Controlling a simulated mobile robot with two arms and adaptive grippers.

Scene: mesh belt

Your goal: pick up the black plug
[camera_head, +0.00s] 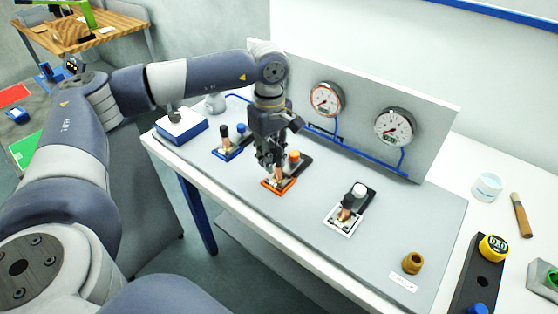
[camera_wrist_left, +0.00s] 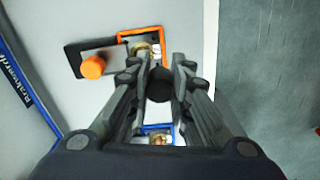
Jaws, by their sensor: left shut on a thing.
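My left gripper (camera_head: 268,160) is over the orange-framed station (camera_head: 268,184) on the grey bench board. In the wrist view its two fingers (camera_wrist_left: 160,72) are closed around a round black plug top (camera_wrist_left: 159,86). A copper-coloured plug body (camera_head: 279,172) shows just below the fingers in the head view, close to the orange frame. I cannot tell whether it is still seated there. Other black-topped plugs stand at the blue station (camera_head: 224,132) and the white station (camera_head: 348,201). My right gripper is not in view.
An orange knob (camera_head: 293,155) stands close beside the gripper. Two gauges (camera_head: 327,98) (camera_head: 394,126) are on the panel behind. A blue-and-white box (camera_head: 181,127) is at left, a brass fitting (camera_head: 413,262) at front right. The board between the stations is clear.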

